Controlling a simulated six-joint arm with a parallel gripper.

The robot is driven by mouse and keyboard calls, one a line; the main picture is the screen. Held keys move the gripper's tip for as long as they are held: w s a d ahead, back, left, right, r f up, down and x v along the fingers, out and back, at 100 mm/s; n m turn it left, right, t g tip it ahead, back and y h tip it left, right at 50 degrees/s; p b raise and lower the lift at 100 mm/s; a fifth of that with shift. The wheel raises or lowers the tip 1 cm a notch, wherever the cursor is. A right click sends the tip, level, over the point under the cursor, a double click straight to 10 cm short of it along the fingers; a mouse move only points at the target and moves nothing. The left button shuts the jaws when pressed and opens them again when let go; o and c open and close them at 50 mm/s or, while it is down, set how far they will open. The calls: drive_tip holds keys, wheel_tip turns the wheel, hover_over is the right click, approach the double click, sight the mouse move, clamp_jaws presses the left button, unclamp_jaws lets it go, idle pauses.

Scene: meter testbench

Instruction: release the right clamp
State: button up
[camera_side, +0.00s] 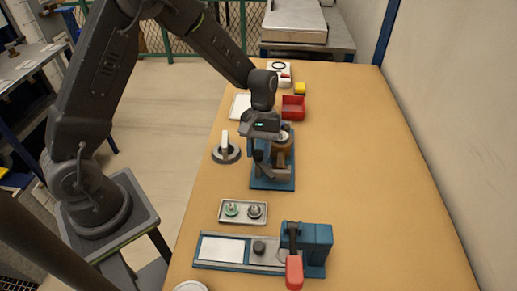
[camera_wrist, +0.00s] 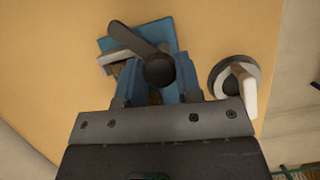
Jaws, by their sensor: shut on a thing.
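The blue fixture (camera_side: 272,184) stands in the middle of the bench and holds a brown, rounded part (camera_side: 283,158). It shows in the wrist view as a blue plate (camera_wrist: 108,43). A dark clamp with a flat lever and a round hub (camera_wrist: 159,70) sits over it. My gripper (camera_side: 259,146) is down at the fixture's left side. In the wrist view my gripper (camera_wrist: 157,92) has its fingers on either side of the clamp's hub and is shut on the clamp. The exact contact is hidden.
A grey round base with a white handle (camera_side: 226,150) stands close left of the fixture. A tray with two small parts (camera_side: 243,212) and a blue device with a red handle (camera_side: 306,248) lie in front. A red bin (camera_side: 293,108) is behind. The bench's right side is clear.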

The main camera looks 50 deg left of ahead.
drive_tip(key=m+y, duration=0.1)
drive_tip(key=m, duration=0.2)
drive_tip(key=shift+d+m+g, duration=0.1)
drive_tip(key=shift+m+g, duration=0.2)
drive_tip(key=shift+m+y, duration=0.9)
drive_tip(key=shift+m, duration=1.1)
drive_tip(key=o, duration=0.9)
drive_tip(key=v, duration=1.3)
drive_tip(key=shift+w+r, duration=0.3)
drive_tip(key=shift+r, duration=0.05)
